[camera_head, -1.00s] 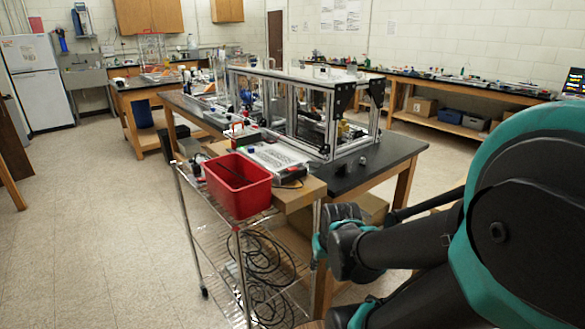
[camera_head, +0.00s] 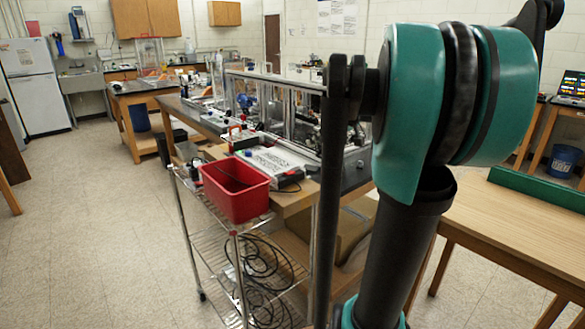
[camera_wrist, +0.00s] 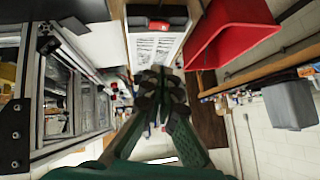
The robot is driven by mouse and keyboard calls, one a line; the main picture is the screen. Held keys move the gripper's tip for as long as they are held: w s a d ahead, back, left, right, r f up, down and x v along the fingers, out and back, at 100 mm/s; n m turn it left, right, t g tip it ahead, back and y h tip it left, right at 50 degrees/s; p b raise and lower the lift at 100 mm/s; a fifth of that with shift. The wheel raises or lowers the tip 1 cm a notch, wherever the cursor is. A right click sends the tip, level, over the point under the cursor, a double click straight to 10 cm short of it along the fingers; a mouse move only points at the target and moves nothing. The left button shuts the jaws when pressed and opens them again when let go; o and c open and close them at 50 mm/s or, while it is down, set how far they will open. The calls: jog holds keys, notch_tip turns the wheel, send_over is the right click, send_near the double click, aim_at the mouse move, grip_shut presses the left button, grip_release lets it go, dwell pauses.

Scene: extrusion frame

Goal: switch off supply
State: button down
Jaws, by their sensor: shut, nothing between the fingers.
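A box with a printed white top and a dark end (camera_head: 270,163) lies on the bench beside the red bin. In the wrist view a printed white panel shows with a black and red end (camera_wrist: 158,18), and it seems to be the same box.
An aluminium extrusion frame (camera_wrist: 40,95) stands close on the left in the wrist view. A wooden table (camera_head: 515,225) is at right. The left floor is clear.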

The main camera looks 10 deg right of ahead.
send_over(287, 172)
jog(key=s+d, duration=0.1)
jog(key=d, duration=0.1)
notch_tip(287, 172, down, 7)
jog(key=shift+s+f, duration=0.25)
jog(key=shift+f, duration=0.35)
jog(key=shift+s+f, duration=0.2)
jog(key=shift+f, duration=0.35)
jog(key=shift+s+a+f, duration=0.1)
jog(key=shift+a+f, duration=0.1)
jog(key=shift+f, duration=0.5)
jog(key=shift+s+a+f, duration=0.1)
jog(key=shift+a+f, duration=0.1)
jog(key=shift+f, duration=0.05)
jog(key=shift+d, duration=0.25)
